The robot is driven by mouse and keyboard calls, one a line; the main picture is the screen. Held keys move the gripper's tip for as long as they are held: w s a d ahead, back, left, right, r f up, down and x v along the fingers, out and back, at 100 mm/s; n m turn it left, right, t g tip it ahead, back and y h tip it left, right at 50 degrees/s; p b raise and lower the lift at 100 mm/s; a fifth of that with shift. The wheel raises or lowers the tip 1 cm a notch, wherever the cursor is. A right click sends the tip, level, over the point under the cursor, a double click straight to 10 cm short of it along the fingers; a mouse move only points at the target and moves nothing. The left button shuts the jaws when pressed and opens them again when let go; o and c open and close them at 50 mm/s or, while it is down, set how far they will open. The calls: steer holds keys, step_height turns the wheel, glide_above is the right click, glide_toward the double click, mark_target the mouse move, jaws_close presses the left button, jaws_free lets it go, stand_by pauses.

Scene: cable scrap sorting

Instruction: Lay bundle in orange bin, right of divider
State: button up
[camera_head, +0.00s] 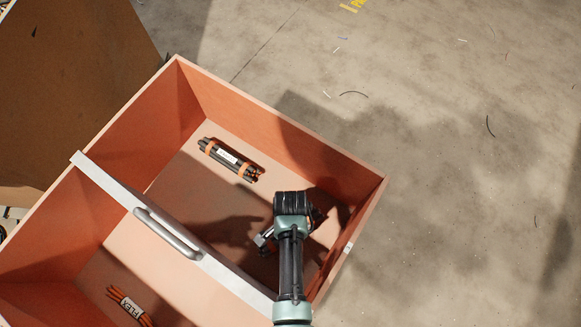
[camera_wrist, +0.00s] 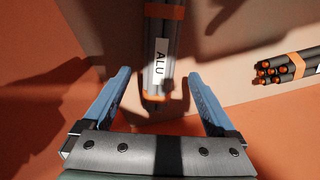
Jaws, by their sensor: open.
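The orange bin (camera_head: 285,118) fills the lower left of the head view. A pale divider (camera_head: 108,188) with a grey handle crosses it. My gripper (camera_head: 264,240) is low inside the bin, right of the divider. In the wrist view my gripper (camera_wrist: 159,74) is open. A grey bundle labelled ALU (camera_wrist: 161,50), with orange bands, lies between its blue fingers, with a gap on both sides. My arm and shadow hide this bundle in the head view.
A dark bundle with copper ends (camera_head: 231,159) lies on the bin floor right of the divider; it also shows in the wrist view (camera_wrist: 285,70). An orange bundle labelled FLEX (camera_head: 130,307) lies left of the divider. Cable scraps dot the concrete floor.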

step_height(320, 180, up, 7)
steer(key=p, duration=0.1)
steer(key=shift+f, duration=0.1)
stand_by(0.6)
